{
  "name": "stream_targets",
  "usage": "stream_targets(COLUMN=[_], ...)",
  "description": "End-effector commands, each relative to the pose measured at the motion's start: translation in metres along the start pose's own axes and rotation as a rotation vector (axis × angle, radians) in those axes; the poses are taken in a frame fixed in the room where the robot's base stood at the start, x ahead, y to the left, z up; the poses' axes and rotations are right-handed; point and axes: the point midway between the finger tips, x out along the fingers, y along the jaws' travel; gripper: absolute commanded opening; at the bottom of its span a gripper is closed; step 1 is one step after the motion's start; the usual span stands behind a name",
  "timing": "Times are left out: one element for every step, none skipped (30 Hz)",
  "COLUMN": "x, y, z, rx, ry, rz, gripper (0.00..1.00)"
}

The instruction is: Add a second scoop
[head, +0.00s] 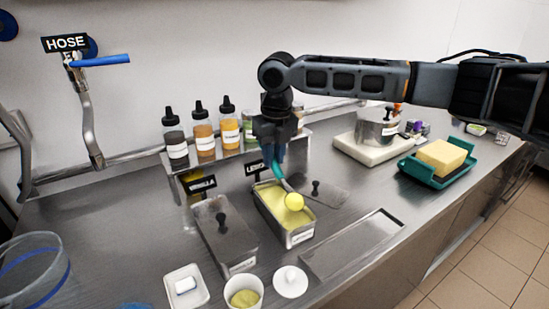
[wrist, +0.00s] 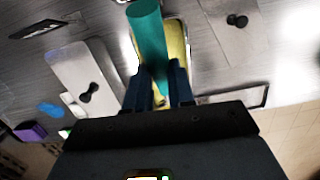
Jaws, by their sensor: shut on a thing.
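My gripper (head: 272,150) is shut on the teal handle of a scoop (head: 277,172); the handle also fills the middle of the wrist view (wrist: 146,40). A yellow ball of ice cream (head: 294,201) sits at the scoop's lower end, over the open lemon tub (head: 298,237). I cannot tell whether the ball touches the yellow ice cream in the tub. A white paper cup (head: 256,302) with yellow ice cream in it stands at the front edge of the view.
A lidded vanilla tub (head: 232,252) stands left of the lemon tub. A small white dish (head: 198,294) is at the front. Sauce bottles (head: 203,130) stand behind. A teal tray (head: 436,180) with a yellow block is at right. A flat metal tray (head: 352,243) lies right of the tub.

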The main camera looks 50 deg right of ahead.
Motion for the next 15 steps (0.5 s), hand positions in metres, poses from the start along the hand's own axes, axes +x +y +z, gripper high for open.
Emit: stream_targets(x=[-0.005,-0.007,-0.007,-0.005,-0.005,-0.004,-0.004,-0.004,-0.004,-0.004,-0.004,-0.003,-0.004,-0.004,-0.003], y=[0.000,0.000,0.000,0.000,0.001,0.000,0.001,0.001,0.001,0.001,0.001,0.001,0.001,0.002,0.001], z=[0.002,0.002,0.005,0.007,0.010,0.012,0.014,0.015,0.018,0.020,0.022,0.024,0.025,0.027,0.029], rx=[0.000,0.000,0.001,0.002,0.003,0.002,0.003,0.002,0.003,0.003,0.003,0.002,0.002,0.001,0.001], ry=[-0.001,-0.001,0.008,0.032,0.052,0.080,0.100,0.121,0.146,0.167,0.186,0.211,0.230,0.246,0.264], rz=[0.001,0.001,0.000,-0.002,-0.002,-0.002,-0.001,0.001,-0.001,-0.001,-0.002,-0.001,0.001,0.002,-0.001], gripper=[0.00,0.00,0.00,0.00,0.00,0.00,0.00,0.00,0.00,0.00,0.00,0.00,0.00,0.00,0.00])
